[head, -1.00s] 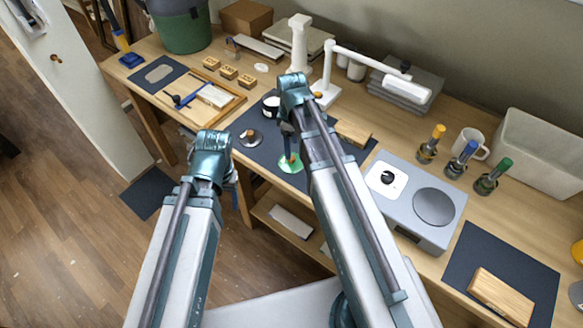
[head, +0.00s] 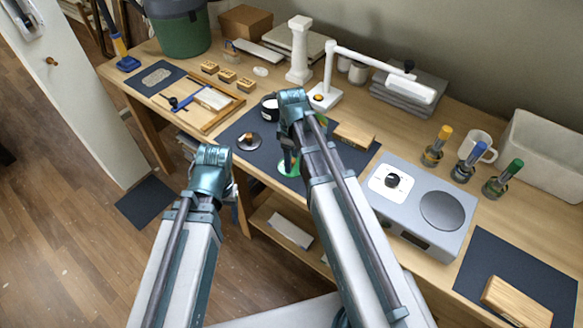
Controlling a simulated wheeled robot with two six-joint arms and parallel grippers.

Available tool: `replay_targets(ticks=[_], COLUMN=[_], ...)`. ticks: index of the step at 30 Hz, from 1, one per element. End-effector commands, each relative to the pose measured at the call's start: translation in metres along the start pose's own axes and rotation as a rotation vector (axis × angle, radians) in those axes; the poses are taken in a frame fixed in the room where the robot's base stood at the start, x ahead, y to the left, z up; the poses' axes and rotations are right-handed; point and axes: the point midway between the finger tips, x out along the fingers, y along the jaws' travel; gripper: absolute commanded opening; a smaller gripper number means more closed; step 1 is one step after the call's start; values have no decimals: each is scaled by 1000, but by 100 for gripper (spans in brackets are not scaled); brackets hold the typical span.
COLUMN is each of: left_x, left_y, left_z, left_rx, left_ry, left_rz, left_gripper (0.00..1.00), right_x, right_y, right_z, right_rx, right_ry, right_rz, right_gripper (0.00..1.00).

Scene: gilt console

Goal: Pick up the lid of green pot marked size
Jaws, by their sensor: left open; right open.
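A round green piece (head: 283,170) sits on the dark mat (head: 262,168) in the head view, mostly hidden by my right gripper and forearm. I cannot tell its lid from its pot, and no marking is legible. My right gripper (head: 289,158) is open, pointing down right over it; whether it touches is hidden. A dark round lid (head: 248,140) with a small knob lies to the left on the same mat. A black pot with a white top (head: 269,107) stands behind it. My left gripper (head: 230,188) is open, off the table's front edge, its fingers mostly hidden.
A wooden block (head: 354,136) and a grey hotplate (head: 427,205) are right of my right arm. A white lamp (head: 330,75) and a white column (head: 299,50) stand behind. Several colour-handled jars stand right.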

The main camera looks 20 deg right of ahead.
Motion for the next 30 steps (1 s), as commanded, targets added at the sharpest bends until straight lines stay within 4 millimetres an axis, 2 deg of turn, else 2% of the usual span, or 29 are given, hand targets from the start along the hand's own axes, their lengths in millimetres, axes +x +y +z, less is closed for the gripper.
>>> replay_targets(ticks=[1,2,12,23,30], left_x=[0,-1,0,-2,-22], left_y=[0,0,0,0,-2], left_z=[0,0,0,0,1], left_rx=[0,0,0,0,0], left_ry=[0,0,0,0,0], left_rz=[0,0,0,0,0], left_gripper=[63,63,63,63,63], right_x=[0,-1,0,-2,-22], right_y=[0,0,0,0,-4], right_z=[0,0,0,0,-5], right_rx=[0,0,0,0,1], right_ry=[0,0,0,0,0], right_rz=[0,0,0,0,0], right_gripper=[68,63,2,0,0])
